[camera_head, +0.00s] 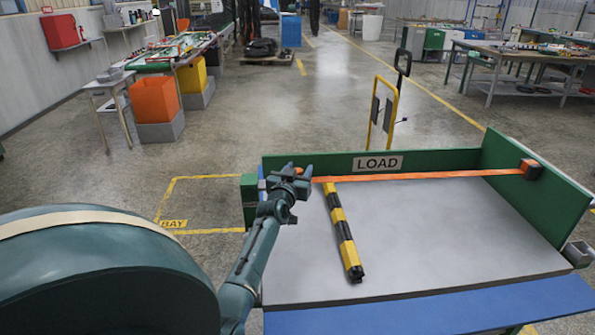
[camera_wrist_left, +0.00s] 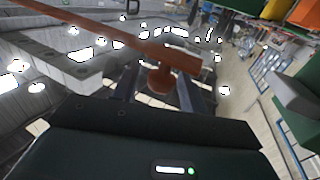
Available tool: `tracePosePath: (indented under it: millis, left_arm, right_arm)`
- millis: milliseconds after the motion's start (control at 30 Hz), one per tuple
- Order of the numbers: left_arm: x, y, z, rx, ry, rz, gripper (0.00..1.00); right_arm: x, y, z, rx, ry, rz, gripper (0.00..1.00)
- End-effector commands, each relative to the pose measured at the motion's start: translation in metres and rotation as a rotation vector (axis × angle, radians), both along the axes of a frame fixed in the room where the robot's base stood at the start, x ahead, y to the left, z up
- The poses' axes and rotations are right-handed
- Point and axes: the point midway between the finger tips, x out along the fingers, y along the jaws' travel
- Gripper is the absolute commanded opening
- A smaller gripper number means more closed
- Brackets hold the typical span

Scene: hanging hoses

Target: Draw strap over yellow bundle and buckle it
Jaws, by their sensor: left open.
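The yellow-and-black striped bundle (camera_head: 342,235) lies lengthwise on the grey load bed (camera_head: 440,235). The orange strap (camera_head: 420,177) stretches from a dark housing with an orange front (camera_head: 530,170) at the bed's right across to its left side, passing by the far end of the bundle. My left gripper (camera_head: 303,172) is at the strap's left end, above the bed's far left corner. In the left wrist view, the strap's orange end piece (camera_wrist_left: 172,58) lies across the open fingers, with a rounded knob between them. Whether they touch it I cannot tell. My right gripper is not in view.
A green back board with a LOAD sign (camera_head: 378,163) and a green right wall (camera_head: 540,185) edge the bed. A green block (camera_head: 249,200) stands at its left edge. A yellow-framed trolley (camera_head: 388,110) stands behind. Most of the bed is bare.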

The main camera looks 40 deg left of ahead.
Motion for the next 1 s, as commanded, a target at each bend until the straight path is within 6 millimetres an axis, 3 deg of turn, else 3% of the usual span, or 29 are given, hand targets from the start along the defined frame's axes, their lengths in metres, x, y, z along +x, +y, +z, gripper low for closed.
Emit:
tracePosePath:
  millis: [267, 433, 1000]
  left_arm:
    - [-0.001, 0.0, 0.001, 0.001, 0.0, 0.001, 0.47]
    - [-0.011, -0.006, 0.001, 0.003, -0.001, 0.0, 0.47]
    - [-0.107, -0.054, -0.001, 0.001, 0.0, 0.001, 0.47]
  right_arm:
    - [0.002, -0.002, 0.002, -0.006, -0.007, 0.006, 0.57]
    - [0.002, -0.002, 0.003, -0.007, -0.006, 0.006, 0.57]
    - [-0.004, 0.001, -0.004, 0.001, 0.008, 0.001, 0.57]
